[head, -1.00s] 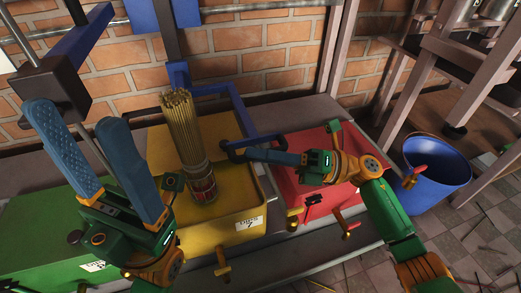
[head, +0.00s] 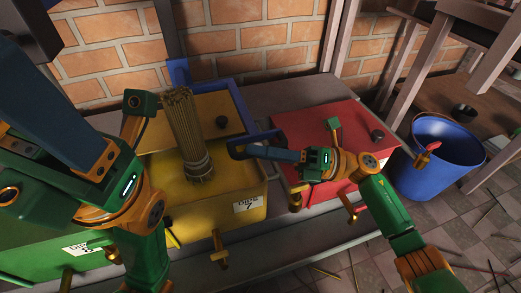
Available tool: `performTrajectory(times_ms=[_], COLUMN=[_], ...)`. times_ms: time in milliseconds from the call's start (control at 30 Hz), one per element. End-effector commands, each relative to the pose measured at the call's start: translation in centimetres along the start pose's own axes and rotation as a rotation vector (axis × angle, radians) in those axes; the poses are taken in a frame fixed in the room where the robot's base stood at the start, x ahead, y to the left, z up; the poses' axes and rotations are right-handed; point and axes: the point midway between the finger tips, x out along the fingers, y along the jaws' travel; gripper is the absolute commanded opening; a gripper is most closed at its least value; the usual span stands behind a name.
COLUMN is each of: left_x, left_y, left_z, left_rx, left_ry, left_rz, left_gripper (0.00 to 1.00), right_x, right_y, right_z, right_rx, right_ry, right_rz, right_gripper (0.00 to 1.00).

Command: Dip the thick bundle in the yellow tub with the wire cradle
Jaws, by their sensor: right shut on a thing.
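The thick bundle (head: 183,120) of tan sticks stands slightly tilted in the yellow tub (head: 238,190). A blue angled bar (head: 240,105) runs from behind the bundle down to the tub's right side. My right gripper (head: 246,151) is shut on the dark end of this bar, between the yellow and red tubs. My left gripper (head: 45,95) is large at the left, away from the bundle; its fingertips are outside the picture.
A red tub (head: 330,125) stands right of the yellow one, and a green tub (head: 30,245) stands left. A blue bucket (head: 438,150) is on the tiled floor at right. A brick wall (head: 260,40) closes the back. Small taps stick out at the tubs' fronts.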

Motion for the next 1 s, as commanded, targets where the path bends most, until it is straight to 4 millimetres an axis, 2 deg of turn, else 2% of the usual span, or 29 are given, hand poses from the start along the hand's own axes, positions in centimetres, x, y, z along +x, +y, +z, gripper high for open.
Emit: performTrajectory(times_ms=[167, 200, 267, 300, 567, 667, 767, 900, 1000], left_x=[-0.1, -0.1, -0.1, -0.1, 0.0, 0.4, -0.3, -0.5, -0.6], left_y=[0.0, 0.0, 0.0, 0.0, 0.0, -0.1, -0.2, -0.2, -0.2], left_z=[0.0, 0.0, -0.1, -0.1, -0.1, -0.1, 0.7, 0.8, 0.8], left_rx=[0.000, 0.000, 0.000, 0.000, -0.001, -0.001, -0.003, -0.004, -0.005], left_ry=[0.000, 0.001, 0.001, 0.001, 0.002, 0.008, -0.033, -0.037, -0.041], left_rz=[0.000, 0.000, 0.000, 0.000, 0.000, 0.000, -0.010, -0.012, -0.012], left_gripper=[0.71, 0.71, 0.71, 0.71, 0.71, 0.71, 0.71, 0.71, 0.71], right_x=[-0.1, -0.1, -0.1, -0.1, -0.1, -1.5, -3.7, -6.3, -7.1], right_y=[-0.5, -0.5, -0.4, -0.4, -0.3, -0.2, -0.2, -0.3, -0.3], right_z=[-0.5, -0.5, -0.4, -0.4, -0.2, -0.1, -0.1, -0.2, -0.3], right_rx=[0.007, 0.007, 0.006, 0.006, 0.004, 0.004, 0.007, 0.006, 0.005], right_ry=[0.009, 0.009, 0.008, 0.008, 0.005, 0.004, 0.004, 0.004, 0.006], right_rz=[-0.009, -0.009, -0.008, -0.008, -0.006, -0.009, -0.011, -0.010, -0.007], right_gripper=[0.00, 0.31, 0.47, 0.50, 0.50, 0.50, 0.50, 0.50, 0.50])
